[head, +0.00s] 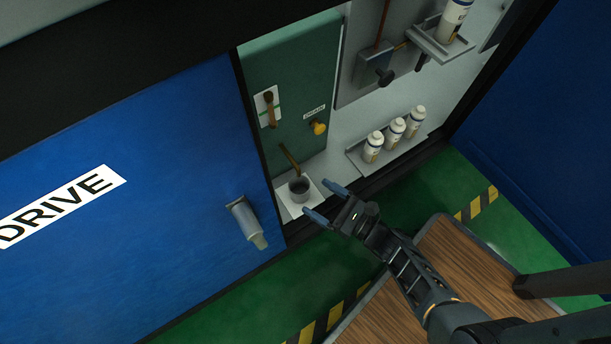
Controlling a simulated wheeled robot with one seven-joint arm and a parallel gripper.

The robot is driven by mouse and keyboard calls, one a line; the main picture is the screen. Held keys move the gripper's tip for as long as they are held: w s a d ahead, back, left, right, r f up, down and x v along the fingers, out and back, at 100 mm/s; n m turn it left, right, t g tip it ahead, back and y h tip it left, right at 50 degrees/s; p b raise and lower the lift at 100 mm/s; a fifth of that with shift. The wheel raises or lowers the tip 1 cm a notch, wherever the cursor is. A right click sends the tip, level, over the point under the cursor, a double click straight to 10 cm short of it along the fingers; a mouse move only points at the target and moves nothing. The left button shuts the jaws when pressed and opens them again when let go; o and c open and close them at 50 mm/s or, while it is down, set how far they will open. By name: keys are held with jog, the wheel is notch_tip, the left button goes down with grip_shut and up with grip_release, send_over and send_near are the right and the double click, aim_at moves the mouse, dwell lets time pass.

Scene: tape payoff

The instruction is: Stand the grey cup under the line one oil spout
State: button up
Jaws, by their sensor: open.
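The grey cup (299,189) stands upright on a small white shelf (287,206) at the foot of the green panel. A brown, slanted spout (288,158) comes out of the panel, and its lower end is just above the cup. No line number can be read on it, and I cannot tell whether its end is centred over the cup. My gripper (316,197) is open, with its blue fingertips apart, just right of the cup. It looks empty, and the cup appears to be outside the fingers.
A blue DRIVE door (130,210) with a grey handle (246,222) is at left. Several white bottles stand inside the cabinet, most on a low shelf (405,154). A yellow knob (319,128) and a lever (269,108) are on the green panel (300,70). A wooden-topped surface (450,270) is below my arm.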

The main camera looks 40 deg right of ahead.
jog(key=shift+s+d, duration=0.15)
jog(key=shift+s, duration=0.6)
jog(key=shift+s+d, duration=0.1)
jog(key=shift+s, duration=0.65)
jog(key=s+a+f+n+g+y, duration=0.2)
jog(key=s+a+f+n+g, duration=0.1)
jog(key=s+a+n+g, duration=0.65)
jog(key=s+d+r+n+h, duration=0.1)
jog(key=s+r+n+h, duration=0.25)
jog(key=s+n, duration=0.4)
jog(key=d+r+n+t+h, duration=0.1)
jog(key=r+n, duration=0.7)
jog(key=r, duration=0.9)
jog(key=w+d+r+n+t+h, duration=0.1)
jog(key=d+r+n+t, duration=0.2)
jog(key=r, duration=1.5)
jog(key=n+t, duration=0.3)
jog(key=n, duration=0.2)
jog(key=shift+d+n, duration=0.4)
